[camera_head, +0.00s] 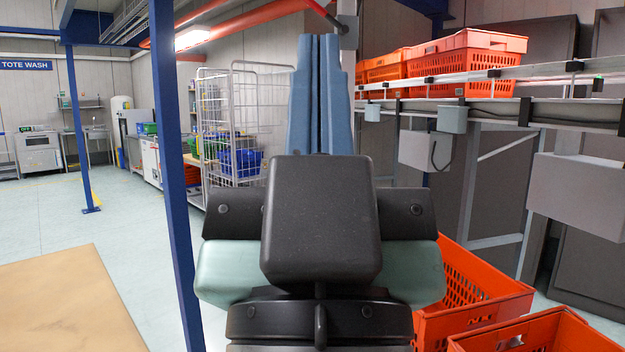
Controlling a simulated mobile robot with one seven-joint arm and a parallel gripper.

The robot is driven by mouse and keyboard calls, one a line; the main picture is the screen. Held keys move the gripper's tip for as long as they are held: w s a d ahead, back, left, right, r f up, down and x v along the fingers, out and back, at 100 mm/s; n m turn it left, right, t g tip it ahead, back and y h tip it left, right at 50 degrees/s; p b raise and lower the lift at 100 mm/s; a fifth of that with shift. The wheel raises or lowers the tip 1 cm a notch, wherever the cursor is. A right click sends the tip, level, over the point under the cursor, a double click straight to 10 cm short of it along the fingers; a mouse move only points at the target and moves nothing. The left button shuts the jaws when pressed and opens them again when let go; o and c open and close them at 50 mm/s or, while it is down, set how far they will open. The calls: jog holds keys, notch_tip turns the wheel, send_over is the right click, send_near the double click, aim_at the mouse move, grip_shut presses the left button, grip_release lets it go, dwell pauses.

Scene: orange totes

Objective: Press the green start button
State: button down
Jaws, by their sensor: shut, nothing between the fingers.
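My gripper (319,42) stands in the upper middle of the head view, with its blue fingers pointing up and side by side. It is shut and empty. My dark wrist and arm fill the centre below it. I cannot clearly make out a green start button. A small dark box with a green patch (622,116) is cut off by the right edge, and a small dark box with a green spot (598,82) sits on the conveyor rail. Both are well to the right of my gripper, and I cannot tell whether either is the button.
A conveyor (480,112) carrying orange totes (468,56) runs along the right. More orange totes (475,290) stand at lower right. A blue post (170,170) rises left of my arm, near a wire cage trolley (238,110). A tan tabletop (70,305) is at lower left.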

notch_tip(320, 180, up, 18)
jog(key=p, duration=1.5)
jog(key=shift+f, duration=0.25)
